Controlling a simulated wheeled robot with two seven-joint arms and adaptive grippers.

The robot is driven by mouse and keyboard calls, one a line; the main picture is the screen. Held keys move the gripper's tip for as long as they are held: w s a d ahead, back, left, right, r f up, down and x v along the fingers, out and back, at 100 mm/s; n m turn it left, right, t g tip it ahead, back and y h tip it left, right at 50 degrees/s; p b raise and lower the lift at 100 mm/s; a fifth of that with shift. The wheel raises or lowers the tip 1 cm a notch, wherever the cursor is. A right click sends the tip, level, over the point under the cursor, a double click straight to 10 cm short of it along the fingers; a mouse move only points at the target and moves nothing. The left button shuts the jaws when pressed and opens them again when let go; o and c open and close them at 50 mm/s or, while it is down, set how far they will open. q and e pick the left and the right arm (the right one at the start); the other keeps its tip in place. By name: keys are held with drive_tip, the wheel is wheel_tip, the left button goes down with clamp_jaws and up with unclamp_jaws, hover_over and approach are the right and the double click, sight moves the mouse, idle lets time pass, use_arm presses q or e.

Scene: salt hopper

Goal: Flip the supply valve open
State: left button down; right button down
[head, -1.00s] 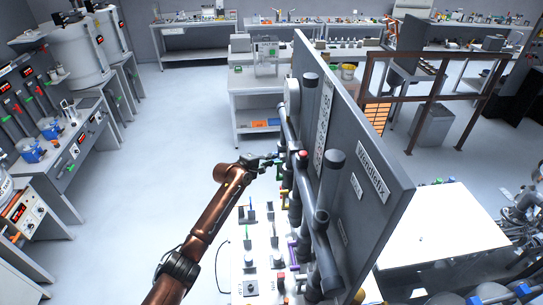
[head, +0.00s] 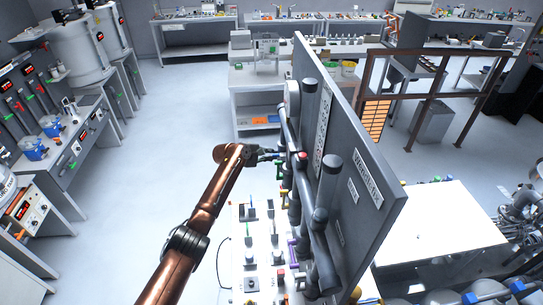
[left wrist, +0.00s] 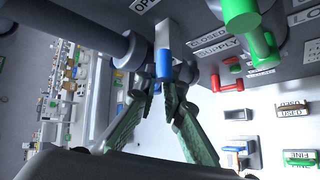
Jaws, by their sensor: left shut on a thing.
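The supply valve's blue handle (left wrist: 164,62) with a pale stem shows in the left wrist view, at the panel. The OPEN label (left wrist: 144,4) is above it; the CLOSED (left wrist: 209,36) and SUPPLY (left wrist: 219,48) labels are to its right. My left gripper (left wrist: 165,78) has its dark fingers on both sides of the handle and is shut on it. In the head view my left gripper (head: 268,154) reaches the left face of the upright panel; the handle is too small to make out there. My right gripper is not in view.
A green handle (left wrist: 241,14) and a red handle (left wrist: 229,84) are close on the right. Thick grey pipes (head: 322,190) run along the grey panel (head: 372,195). A white board with several small controls (head: 262,235) lies below my left arm. The floor to the left is open.

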use_arm(q)
drive_tip(key=c, duration=2.3)
unclamp_jaws()
drive_tip(key=shift+s+f, duration=0.15)
drive_tip(key=shift+f, duration=0.15)
drive_tip(key=shift+o, duration=1.3)
drive_tip(key=shift+r, duration=0.15)
drive_tip(key=v, duration=1.2)
drive_tip(key=shift+c, duration=0.2)
